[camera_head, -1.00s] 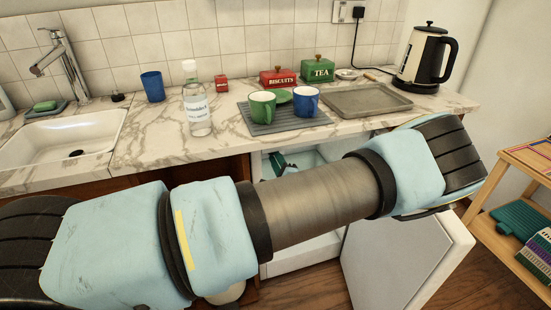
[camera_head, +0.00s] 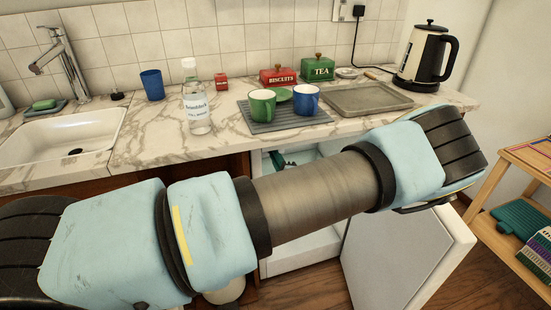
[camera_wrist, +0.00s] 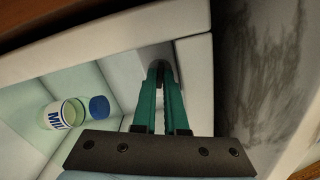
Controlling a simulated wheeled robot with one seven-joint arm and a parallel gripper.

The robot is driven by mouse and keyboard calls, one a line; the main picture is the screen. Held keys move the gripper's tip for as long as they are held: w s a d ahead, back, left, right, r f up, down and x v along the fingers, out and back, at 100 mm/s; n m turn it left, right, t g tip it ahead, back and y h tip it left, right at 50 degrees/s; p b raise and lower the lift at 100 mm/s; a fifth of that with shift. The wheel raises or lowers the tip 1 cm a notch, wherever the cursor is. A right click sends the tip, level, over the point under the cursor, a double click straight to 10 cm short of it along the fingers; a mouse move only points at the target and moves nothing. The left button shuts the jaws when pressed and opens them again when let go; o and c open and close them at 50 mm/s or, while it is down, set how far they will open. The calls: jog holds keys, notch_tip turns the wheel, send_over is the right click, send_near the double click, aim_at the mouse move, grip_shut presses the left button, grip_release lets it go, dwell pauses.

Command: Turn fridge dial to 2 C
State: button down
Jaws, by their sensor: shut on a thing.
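The white fridge (camera_head: 300,258) stands under the counter with its door (camera_head: 405,262) open. In the wrist view my gripper (camera_wrist: 160,76) reaches inside, its green fingers close together against a pale part near the inner wall (camera_wrist: 194,88). The fingertips are shut on a small dark thing, which I take to be the fridge dial, mostly hidden between them. No marks or numbers on the dial can be read. In the head view my arm covers much of the fridge opening, and only a bit of my gripper (camera_head: 278,160) shows.
The counter (camera_head: 150,135) above holds a clear bottle (camera_head: 196,105), cups, tins, a tray (camera_head: 368,100) and a kettle (camera_head: 425,58). A wooden shelf (camera_head: 525,155) stands at the right.

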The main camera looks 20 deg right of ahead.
jog(key=shift+f+n+b, duration=0.15)
jog(key=shift+n+b, duration=3.1)
jog(key=shift+n, duration=2.15)
jog(key=shift+f+n+b, duration=0.1)
jog(key=shift+n+b, duration=3.15)
jog(key=shift+n, duration=2.15)
jog(key=c, duration=1.2)
grip_release()
jog(key=shift+r, duration=0.1)
jog(key=shift+c, duration=0.2)
jog(key=shift+s, duration=0.1)
jog(key=s+a, duration=0.1)
jog(key=s, duration=0.9)
jog(key=shift+s+b, duration=0.3)
jog(key=shift+b, duration=0.05)
jog(key=shift+a, duration=0.1)
